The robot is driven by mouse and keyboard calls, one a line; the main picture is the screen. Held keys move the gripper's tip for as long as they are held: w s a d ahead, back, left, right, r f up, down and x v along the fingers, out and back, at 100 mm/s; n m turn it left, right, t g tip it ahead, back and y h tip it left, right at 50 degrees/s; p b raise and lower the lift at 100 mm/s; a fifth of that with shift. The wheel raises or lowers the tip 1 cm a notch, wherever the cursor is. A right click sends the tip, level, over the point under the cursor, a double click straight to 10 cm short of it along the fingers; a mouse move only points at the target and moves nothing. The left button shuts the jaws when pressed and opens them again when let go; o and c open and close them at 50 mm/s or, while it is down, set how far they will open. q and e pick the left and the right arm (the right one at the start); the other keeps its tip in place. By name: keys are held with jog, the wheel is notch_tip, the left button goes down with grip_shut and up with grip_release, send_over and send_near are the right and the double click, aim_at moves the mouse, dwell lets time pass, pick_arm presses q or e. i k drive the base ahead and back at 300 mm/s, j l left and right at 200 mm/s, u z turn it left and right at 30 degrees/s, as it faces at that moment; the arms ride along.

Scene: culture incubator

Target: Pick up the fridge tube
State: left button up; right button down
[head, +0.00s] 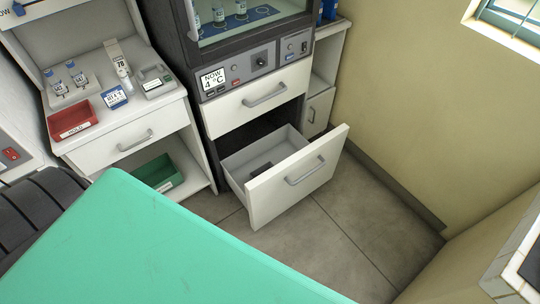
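The fridge (240,40) is a dark cabinet at the top middle of the head view. Its display (213,80) reads NOW 4 °C. Several tubes with pale bodies stand in a row inside it on a blue rack (238,22); one tube (218,14) is near the middle of the row. The picture's top edge cuts off the fridge's upper part. I cannot tell whether its glass front is shut. Neither of my grippers is in view.
An open white drawer (300,178) juts out below the fridge, with a dark item (261,169) inside. On the left bench are a tube rack (72,90), a red tray (72,121) and a small device (155,82). A green bin (158,174) sits below. Floor at right is clear.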

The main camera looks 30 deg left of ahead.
aim_at(122, 73)
jog(key=u, duration=1.95)
jog(key=i+j+z, duration=0.45)
jog(key=i+j, duration=0.05)
